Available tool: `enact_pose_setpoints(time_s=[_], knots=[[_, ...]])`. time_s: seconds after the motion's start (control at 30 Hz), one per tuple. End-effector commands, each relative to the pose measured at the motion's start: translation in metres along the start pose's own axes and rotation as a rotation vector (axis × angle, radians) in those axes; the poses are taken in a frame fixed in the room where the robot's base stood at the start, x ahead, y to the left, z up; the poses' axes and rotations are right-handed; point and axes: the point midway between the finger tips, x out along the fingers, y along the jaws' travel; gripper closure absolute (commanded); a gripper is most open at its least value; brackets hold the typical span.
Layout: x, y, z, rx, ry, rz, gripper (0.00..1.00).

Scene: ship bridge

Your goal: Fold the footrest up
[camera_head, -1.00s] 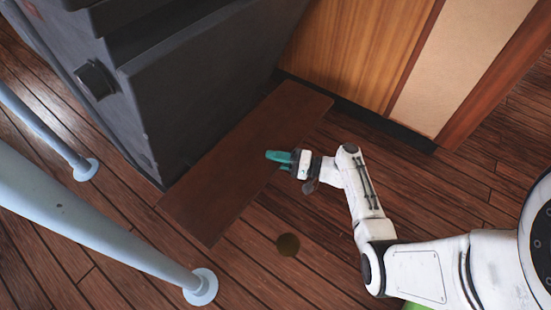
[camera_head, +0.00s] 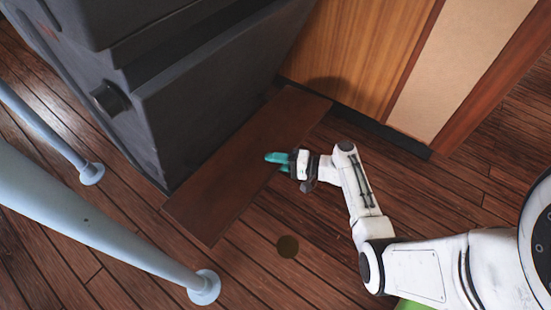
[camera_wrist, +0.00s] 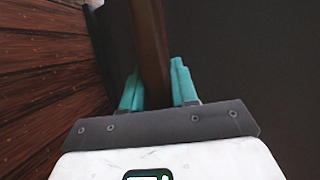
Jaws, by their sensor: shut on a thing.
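The footrest (camera_head: 243,167) is a long dark brown board at the foot of the dark grey console (camera_head: 215,90). It sticks out from the console low over the floor. My gripper (camera_head: 277,159) has teal fingers and is at the board's outer long edge, nearer its far end. In the wrist view the footrest (camera_wrist: 150,50) shows edge-on as a brown strip between the two teal fingers (camera_wrist: 156,92). The gripper is shut on this edge. The underside of the board and its hinge are hidden.
Pale blue rails (camera_head: 100,225) stand on the floor at the left. A wood-panelled wall (camera_head: 355,50) rises behind the footrest's far end. The floor in front of the board is mostly clear.

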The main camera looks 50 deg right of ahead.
Motion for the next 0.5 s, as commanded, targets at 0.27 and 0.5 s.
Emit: enact_pose_setpoints(time_s=[0.27,0.5], knots=[[0.004,-0.049,-0.001,0.051,-0.002,0.126,1.00],[0.011,-0.079,-0.005,0.097,-0.002,0.239,1.00]])
